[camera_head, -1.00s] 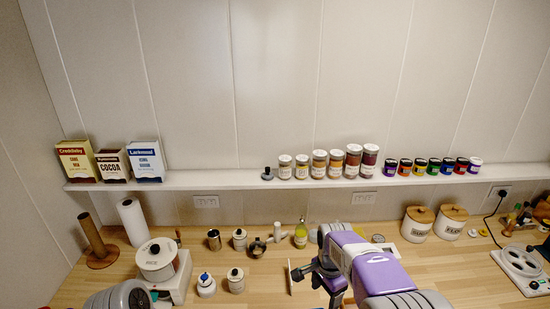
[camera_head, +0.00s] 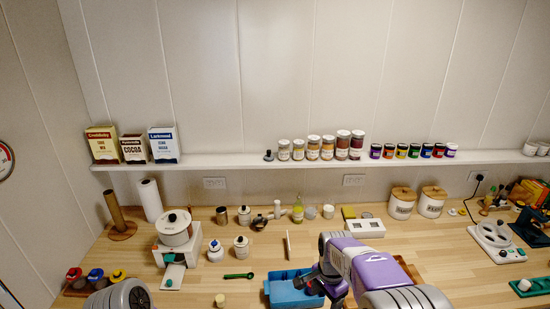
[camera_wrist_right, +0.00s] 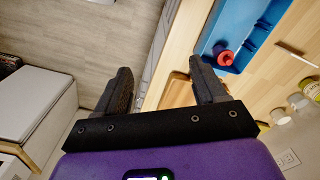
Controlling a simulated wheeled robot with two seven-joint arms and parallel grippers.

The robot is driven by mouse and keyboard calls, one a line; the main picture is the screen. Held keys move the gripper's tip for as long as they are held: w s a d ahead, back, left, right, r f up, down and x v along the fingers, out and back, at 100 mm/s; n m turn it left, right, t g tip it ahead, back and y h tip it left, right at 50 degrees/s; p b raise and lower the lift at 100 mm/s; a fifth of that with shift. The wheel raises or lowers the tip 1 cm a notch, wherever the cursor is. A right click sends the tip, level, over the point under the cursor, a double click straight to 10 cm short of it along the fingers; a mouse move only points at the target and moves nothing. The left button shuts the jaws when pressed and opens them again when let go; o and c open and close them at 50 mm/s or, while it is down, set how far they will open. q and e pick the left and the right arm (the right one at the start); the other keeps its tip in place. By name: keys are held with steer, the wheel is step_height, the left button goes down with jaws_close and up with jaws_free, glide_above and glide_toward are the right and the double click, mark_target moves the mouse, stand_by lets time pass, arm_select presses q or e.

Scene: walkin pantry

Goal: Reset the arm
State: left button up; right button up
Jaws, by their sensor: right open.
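My right arm reaches in from the bottom right in the head view. Its dark gripper (camera_head: 322,283) is over the front of the counter, beside the blue tray (camera_head: 281,292). In the right wrist view, the two black fingers of the gripper (camera_wrist_right: 160,68) are spread wide with nothing between them. The blue tray (camera_wrist_right: 240,40) lies beyond the right finger, with a red round item (camera_wrist_right: 224,57) in it. A grey link of my left arm shows at the bottom left of the head view; my left gripper is out of view.
The wooden counter (camera_head: 215,284) holds a rice cooker (camera_head: 175,229), jars, a green spoon (camera_head: 238,276), canisters (camera_head: 432,202) and a white burner unit (camera_head: 496,244). A wall shelf (camera_head: 225,160) carries boxes and spice jars. The wrist view shows open floor (camera_wrist_right: 75,38) and a white cabinet (camera_wrist_right: 35,105).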

step_height(320, 180, down, 15)
steer(key=d+n+b, duration=0.1)
steer(key=n+b, duration=0.1)
steer(key=b, duration=0.1)
arm_select(q)
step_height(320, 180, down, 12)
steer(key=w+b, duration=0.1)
steer(key=b, duration=0.7)
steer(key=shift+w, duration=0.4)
arm_select(e)
steer(key=s+a+f+n+y, duration=0.2)
steer(key=s+f+n, duration=0.1)
steer(key=s+f, duration=0.6)
steer(key=s+a+f+n+y, duration=0.2)
steer(key=s+f, duration=0.7)
steer(key=f, duration=0.5)
steer(key=shift+s+a+n, duration=0.35)
steer(key=shift+a+n, duration=0.2)
steer(key=shift+n, duration=0.55)
